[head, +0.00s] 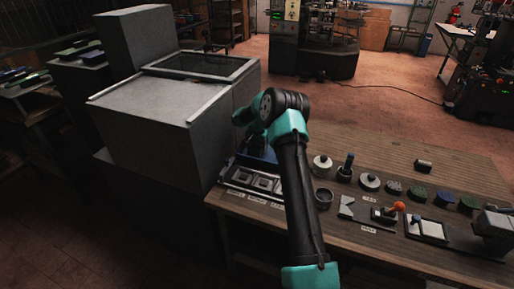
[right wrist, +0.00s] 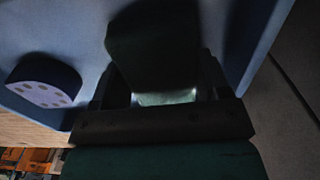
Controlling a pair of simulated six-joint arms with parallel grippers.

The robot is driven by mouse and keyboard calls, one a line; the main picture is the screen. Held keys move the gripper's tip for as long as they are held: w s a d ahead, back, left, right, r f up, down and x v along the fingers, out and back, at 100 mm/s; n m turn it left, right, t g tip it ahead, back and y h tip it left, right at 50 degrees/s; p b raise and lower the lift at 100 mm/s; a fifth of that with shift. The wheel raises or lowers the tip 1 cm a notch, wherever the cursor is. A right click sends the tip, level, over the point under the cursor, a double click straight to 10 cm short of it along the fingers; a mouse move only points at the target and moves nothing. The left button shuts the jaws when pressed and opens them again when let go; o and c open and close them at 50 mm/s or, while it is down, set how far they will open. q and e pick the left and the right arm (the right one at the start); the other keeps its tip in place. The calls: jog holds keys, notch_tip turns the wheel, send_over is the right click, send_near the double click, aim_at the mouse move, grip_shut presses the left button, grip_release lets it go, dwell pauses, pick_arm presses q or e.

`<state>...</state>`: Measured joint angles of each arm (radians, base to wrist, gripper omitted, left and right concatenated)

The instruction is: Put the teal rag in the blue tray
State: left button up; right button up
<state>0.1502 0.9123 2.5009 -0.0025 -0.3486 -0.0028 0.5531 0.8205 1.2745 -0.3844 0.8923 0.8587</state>
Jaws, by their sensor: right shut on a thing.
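My right gripper (right wrist: 161,80) is shut on a dark teal, blocky thing, the teal rag (right wrist: 155,42), in the right wrist view. The rag is in deep shadow between the two fingers. The blue tray (head: 249,161) sits at the left end of the bench in the head view, partly hidden by my right arm. Blue tray surfaces (right wrist: 75,25) lie behind and around the rag in the wrist view, so the gripper is over or inside the tray. Whether the rag touches the tray floor I cannot tell. My left gripper is not in view.
A dark blue pad with a pale, spotted face (right wrist: 45,92) lies in the tray. A large grey machine (head: 145,125) stands left of it.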

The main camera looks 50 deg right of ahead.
aim_at(257, 146)
jog(key=shift+f, duration=0.1)
jog(key=o, duration=0.9)
notch_tip(257, 146, up, 12)
dwell(0.6)
